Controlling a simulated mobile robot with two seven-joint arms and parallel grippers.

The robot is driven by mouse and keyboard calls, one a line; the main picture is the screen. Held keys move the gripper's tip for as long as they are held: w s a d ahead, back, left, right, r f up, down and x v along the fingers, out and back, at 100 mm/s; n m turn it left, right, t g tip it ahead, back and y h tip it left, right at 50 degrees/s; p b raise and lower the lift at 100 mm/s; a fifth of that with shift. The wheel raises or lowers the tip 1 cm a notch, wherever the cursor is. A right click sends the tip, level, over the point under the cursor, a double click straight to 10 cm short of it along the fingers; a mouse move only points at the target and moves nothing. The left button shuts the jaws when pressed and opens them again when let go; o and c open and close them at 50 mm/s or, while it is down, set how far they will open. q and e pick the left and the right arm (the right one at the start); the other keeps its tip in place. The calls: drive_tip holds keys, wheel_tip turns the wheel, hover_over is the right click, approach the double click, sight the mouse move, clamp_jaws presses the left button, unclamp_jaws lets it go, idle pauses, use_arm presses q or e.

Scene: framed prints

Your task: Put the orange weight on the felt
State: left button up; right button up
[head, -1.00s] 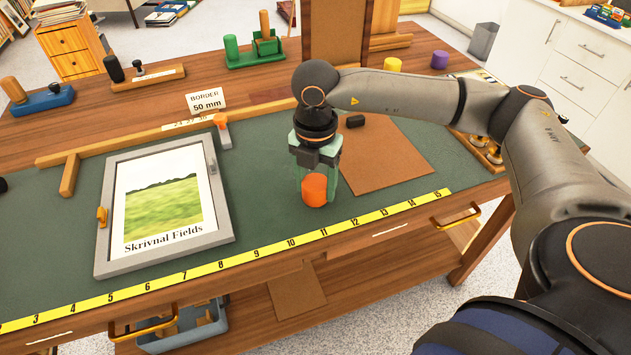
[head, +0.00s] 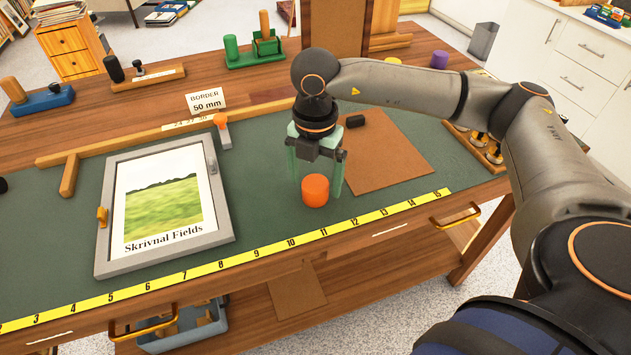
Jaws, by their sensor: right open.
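The orange weight (head: 315,191) is a short cylinder standing upright on the green felt (head: 262,205), near the yellow ruler at the front of the bench. My right gripper (head: 318,188) is open, its two pale green fingers spread on either side of the weight with a gap showing. The weight's base appears to rest on the felt. My left gripper is not in view.
A grey frame (head: 223,217) with a green field print lies to the left on the felt. A brown board (head: 390,165) with a small black block (head: 355,121) lies right of the gripper. A yellow ruler (head: 262,255) runs along the front edge.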

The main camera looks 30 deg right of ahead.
sight(316, 183)
wheel_tip(316, 183, up, 10)
drive_tip(key=shift+r, duration=0.25)
idle(0.3)
